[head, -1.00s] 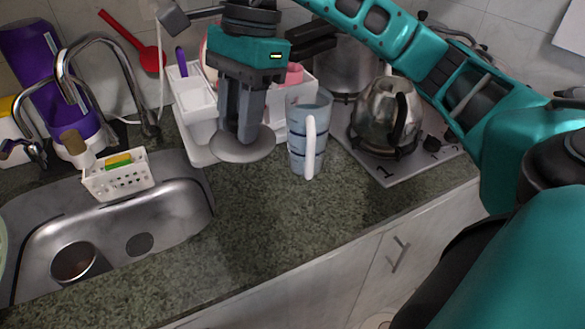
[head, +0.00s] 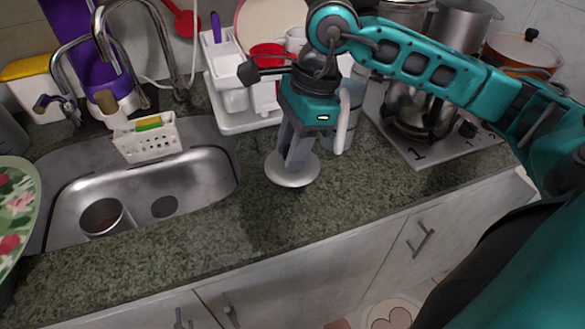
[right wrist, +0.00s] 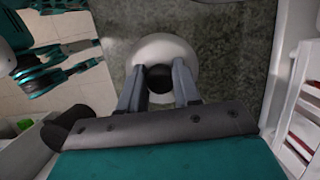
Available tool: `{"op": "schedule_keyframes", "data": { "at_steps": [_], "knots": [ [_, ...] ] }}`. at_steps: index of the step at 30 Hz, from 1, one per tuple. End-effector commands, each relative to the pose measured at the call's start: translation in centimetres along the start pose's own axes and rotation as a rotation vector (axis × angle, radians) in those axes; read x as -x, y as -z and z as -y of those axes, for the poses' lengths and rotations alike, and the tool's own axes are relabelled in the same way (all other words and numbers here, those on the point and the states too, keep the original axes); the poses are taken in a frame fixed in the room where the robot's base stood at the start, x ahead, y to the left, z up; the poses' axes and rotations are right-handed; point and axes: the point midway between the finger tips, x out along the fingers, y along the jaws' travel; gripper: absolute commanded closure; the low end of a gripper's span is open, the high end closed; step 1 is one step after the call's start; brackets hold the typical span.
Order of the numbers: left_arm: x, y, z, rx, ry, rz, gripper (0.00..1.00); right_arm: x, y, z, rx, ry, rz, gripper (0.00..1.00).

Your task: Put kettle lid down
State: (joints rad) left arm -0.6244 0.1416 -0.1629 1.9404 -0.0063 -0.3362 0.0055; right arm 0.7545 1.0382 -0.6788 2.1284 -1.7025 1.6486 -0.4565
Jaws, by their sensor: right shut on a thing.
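The kettle lid (head: 292,172) is a round silver disc with a black knob. My right gripper (head: 294,160) is shut on it and points down, holding it over or on the granite counter in front of the dish rack. Whether the lid touches the counter I cannot tell. In the right wrist view the lid (right wrist: 163,51) lies beyond the fingers, with its black knob between the fingertips (right wrist: 160,82). The kettle (head: 420,112) stands on the stove at the right, partly hidden by my right arm. My left gripper is not in the head view.
A blue-grey pitcher (head: 345,128) with a white handle stands just right of my gripper, partly hidden by it. The white dish rack (head: 240,122) is behind. The sink (head: 205,172) is at the left. The counter (head: 270,222) in front is clear.

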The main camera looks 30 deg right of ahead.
Motion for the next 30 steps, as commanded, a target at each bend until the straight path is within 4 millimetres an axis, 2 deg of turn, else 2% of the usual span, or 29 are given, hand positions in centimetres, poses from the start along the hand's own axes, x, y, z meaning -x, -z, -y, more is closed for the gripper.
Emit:
{"op": "schedule_keyframes", "data": {
  "at_steps": [7, 14, 26, 27, 30],
  "knots": [
    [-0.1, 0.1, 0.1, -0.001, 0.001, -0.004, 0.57, -1.9, 0.5, 0.0, -0.002, -0.002, 0.000, 0.98],
    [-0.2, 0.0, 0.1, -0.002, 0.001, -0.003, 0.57, -5.0, 1.4, 0.0, -0.002, -0.003, 0.000, 0.98],
    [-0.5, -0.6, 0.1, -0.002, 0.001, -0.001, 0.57, -5.6, 1.5, 0.0, 0.000, 0.000, 0.002, 0.98],
    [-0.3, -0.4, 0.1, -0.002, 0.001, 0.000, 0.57, -5.4, 1.5, 0.0, 0.000, 0.000, 0.001, 0.64],
    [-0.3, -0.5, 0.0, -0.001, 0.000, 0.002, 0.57, -5.4, 1.5, 0.0, 0.000, 0.000, 0.001, 0.54]
  ]
}}
